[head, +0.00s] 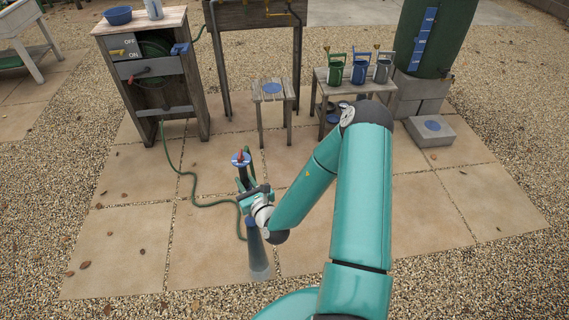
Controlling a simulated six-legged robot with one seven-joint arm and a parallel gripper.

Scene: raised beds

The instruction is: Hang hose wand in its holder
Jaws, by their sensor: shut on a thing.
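My gripper (250,198), with teal and dark parts, is shut on what looks like the hose wand (260,263). The wand stands nearly upright over the paving, with a red and blue part at its upper end, a blue collar below my gripper and a flared grey lower end. Whether it touches the ground I cannot tell. A green hose (188,180) runs from the cabinet and curves along the paving to the wand. A blue bracket (181,48) on the cabinet's right front edge looks like the holder and appears empty. My gripper is well in front of it.
The wooden cabinet (193,95) has a blue bowl (118,15) on top. A small stool (271,87) and a bench with several watering cans (360,69) stand at the back, near a water barrel (437,38). Paving between cabinet and wand is clear apart from the hose.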

